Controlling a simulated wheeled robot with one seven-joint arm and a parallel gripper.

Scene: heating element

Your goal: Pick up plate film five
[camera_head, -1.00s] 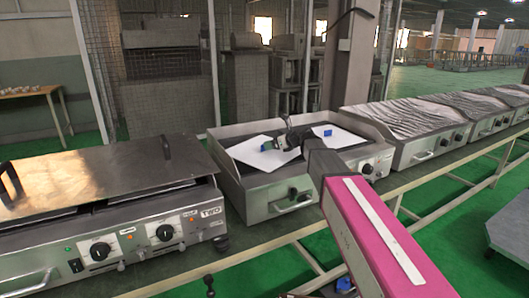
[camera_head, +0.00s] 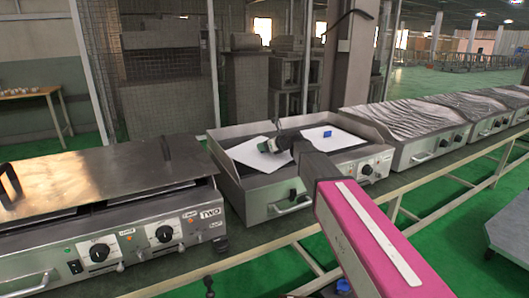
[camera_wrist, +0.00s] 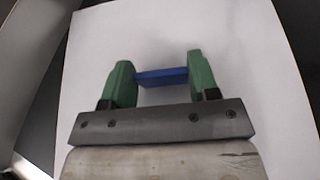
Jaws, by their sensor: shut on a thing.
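A white plate film (camera_head: 245,156) with a small blue tab (camera_wrist: 162,77) lies at the left of the open heating unit (camera_head: 300,194) in the head view. In the wrist view this white sheet (camera_wrist: 240,90) fills most of the picture. My gripper (camera_wrist: 160,68) has its green fingers on both ends of the blue tab, shut on it. In the head view my gripper (camera_head: 273,144) is over the sheet and covers the tab. I cannot tell whether the sheet is clear of the surface. A second white sheet (camera_head: 346,140) with a blue tab (camera_head: 328,134) lies to the right.
A heating unit marked TWO (camera_head: 110,240) with a metal lid (camera_head: 95,182) stands at the left. Other units with ridged grey tops (camera_head: 410,121) continue to the right along the bench (camera_head: 415,182). Raised side walls border the open unit.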

